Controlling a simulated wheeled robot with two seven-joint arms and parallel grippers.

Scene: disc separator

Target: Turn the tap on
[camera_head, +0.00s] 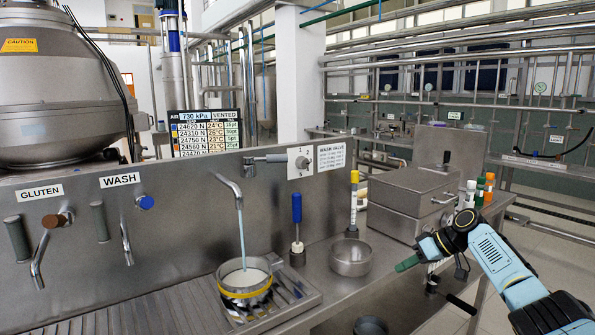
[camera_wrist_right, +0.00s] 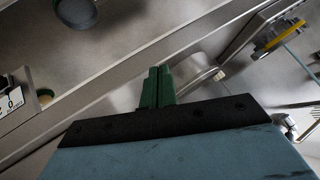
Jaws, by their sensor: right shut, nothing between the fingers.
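A curved steel tap (camera_head: 230,190) stands out from the steel back panel in the head view. A pale blue stream (camera_head: 242,240) runs from its spout into a steel pot with a yellow band (camera_head: 245,296). Two more taps, with a brown knob (camera_head: 55,221) and a blue knob (camera_head: 145,202), are at the left. My right gripper (camera_head: 406,264) is shut and empty, right of the steel bowl. Its green fingers (camera_wrist_right: 157,88) are together in the wrist view. My left gripper is out of view.
A steel bowl (camera_head: 351,257), a blue-handled tool (camera_head: 297,220) and a yellow-topped tube (camera_head: 354,195) stand on the bench. A steel box (camera_head: 407,190) and several capped bottles are near my right arm. A large steel vessel (camera_head: 60,85) is at far left.

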